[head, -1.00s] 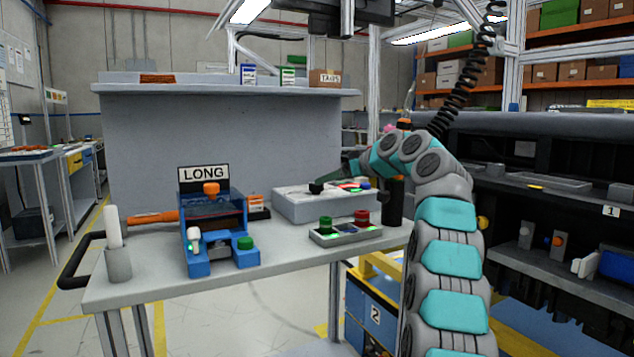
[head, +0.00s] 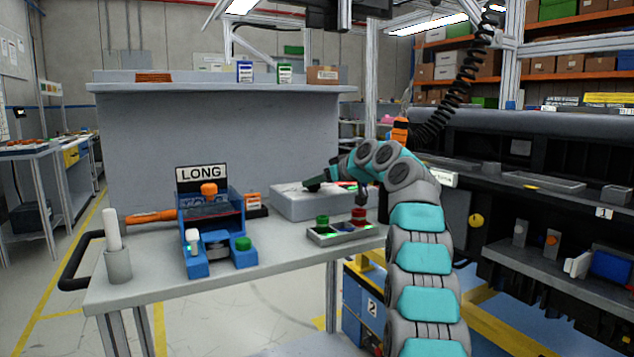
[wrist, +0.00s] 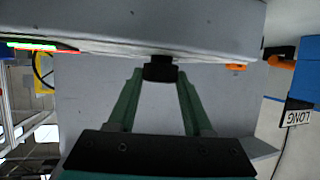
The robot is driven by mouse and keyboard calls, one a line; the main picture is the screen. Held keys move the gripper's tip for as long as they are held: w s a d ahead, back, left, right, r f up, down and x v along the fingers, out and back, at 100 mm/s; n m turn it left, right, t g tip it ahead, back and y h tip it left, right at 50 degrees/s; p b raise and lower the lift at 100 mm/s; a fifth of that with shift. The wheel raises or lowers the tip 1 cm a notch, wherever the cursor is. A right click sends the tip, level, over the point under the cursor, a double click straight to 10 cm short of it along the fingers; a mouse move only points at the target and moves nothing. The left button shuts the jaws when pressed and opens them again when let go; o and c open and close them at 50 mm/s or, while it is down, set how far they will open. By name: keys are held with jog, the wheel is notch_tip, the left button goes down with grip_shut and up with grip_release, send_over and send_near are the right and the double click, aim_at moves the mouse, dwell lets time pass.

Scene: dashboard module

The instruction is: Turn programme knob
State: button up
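The programme knob is a small black knob (wrist: 158,70) on the grey control box (head: 308,208) that stands at the back right of the bench. In the wrist view the knob lies between the tips of the two green fingers of my gripper (wrist: 160,75). The fingers are apart, one on each side of it, very close to its sides; I cannot tell whether they touch it. In the head view my gripper (head: 318,184) reaches over the box from the right and hides the knob. The box's lit panel also shows in the wrist view (wrist: 38,46).
A small tray with green and red buttons (head: 345,234) sits in front of the box. A blue fixture (head: 220,258) under a LONG sign (head: 202,173) stands to the left. The bench's front middle (head: 285,254) is clear. A dark rack is at the right.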

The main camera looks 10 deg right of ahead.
grip_shut()
jog(key=shift+s+a+m+t+h+b, duration=0.15)
jog(key=shift+m+t+h+b, duration=0.55)
jog(key=shift+b, duration=0.35)
jog(key=shift+m+h, duration=0.4)
jog(key=shift+a+r+m+h, duration=0.1)
jog(key=shift+r+m+h, duration=0.05)
jog(key=shift+m+h, duration=0.25)
jog(key=shift+r+m+t+h+p, duration=0.15)
jog(key=shift+m+t+h+p, duration=0.25)
jog(key=shift+m+h+p, duration=0.45)
jog(key=shift+a+f+m+h, duration=0.1)
jog(key=shift+m+h, duration=0.65)
jog(key=shift+h, duration=0.2)
jog(key=shift+a+f+m+h, duration=0.1)
jog(key=shift+m+h, duration=0.6)
jog(key=shift+h, duration=0.2)
